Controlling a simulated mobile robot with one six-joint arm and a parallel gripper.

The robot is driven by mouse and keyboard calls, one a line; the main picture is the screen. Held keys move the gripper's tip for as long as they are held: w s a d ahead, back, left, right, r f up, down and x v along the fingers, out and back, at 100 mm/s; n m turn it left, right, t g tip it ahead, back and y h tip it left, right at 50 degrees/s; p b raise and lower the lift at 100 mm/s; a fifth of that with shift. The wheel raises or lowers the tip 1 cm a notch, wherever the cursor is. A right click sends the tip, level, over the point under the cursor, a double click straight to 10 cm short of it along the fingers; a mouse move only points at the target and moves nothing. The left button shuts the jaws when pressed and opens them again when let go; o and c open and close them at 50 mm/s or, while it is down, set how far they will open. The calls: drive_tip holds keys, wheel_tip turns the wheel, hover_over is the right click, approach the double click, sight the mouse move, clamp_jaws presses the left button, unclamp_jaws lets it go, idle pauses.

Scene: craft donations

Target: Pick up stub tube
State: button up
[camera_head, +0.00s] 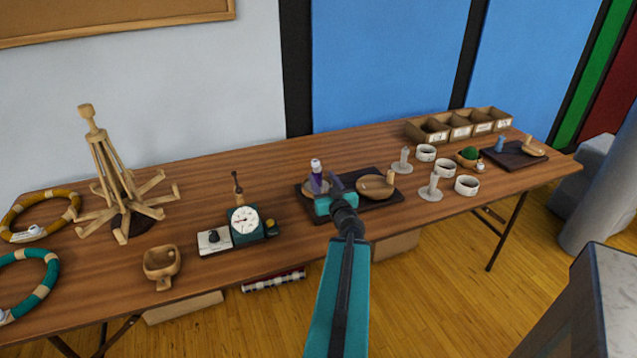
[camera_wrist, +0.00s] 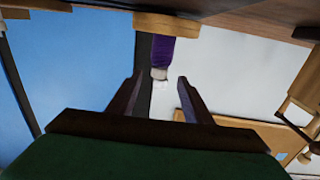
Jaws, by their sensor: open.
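A short purple tube with a pale top (camera_head: 316,172) stands upright on a round wooden dish (camera_head: 311,187) on a dark tray (camera_head: 351,206). My gripper (camera_head: 325,192) is beside it in the head view, in front of part of the dish. In the wrist view the scene appears upside down. There the purple tube (camera_wrist: 160,50) hangs from the wooden dish (camera_wrist: 192,25), its pale end level with my open fingertips (camera_wrist: 158,82) and between them sideways. Nothing is gripped. I cannot tell whether a finger touches the tube.
A second wooden dish (camera_head: 370,185) shares the tray. A dial scale (camera_head: 240,225) stands left of it, near a wooden scoop (camera_head: 161,262) and a branched stand (camera_head: 120,180). White posts (camera_head: 431,190) and cups (camera_head: 467,185) stand right. Some table (camera_head: 270,180) behind is clear.

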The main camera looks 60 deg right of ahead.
sight(318, 170)
drive_tip(key=shift+w+d+f+b, duration=0.1)
drive_tip(key=shift+w+d+b, duration=0.3)
drive_tip(key=shift+b, duration=1.7)
drive_tip(key=shift+w+d+r+b, duration=0.25)
drive_tip(key=shift+w+d, duration=0.2)
drive_tip(key=shift+w, duration=0.25)
drive_tip(key=shift+x, duration=1.65)
drive_tip(key=shift+d, duration=0.15)
drive_tip(key=shift+b+x, duration=0.4)
drive_tip(key=shift+x, duration=2.1)
drive_tip(key=shift+s+d, duration=0.1)
drive_tip(key=shift+c, duration=0.3)
drive_tip(key=c, duration=1.1)
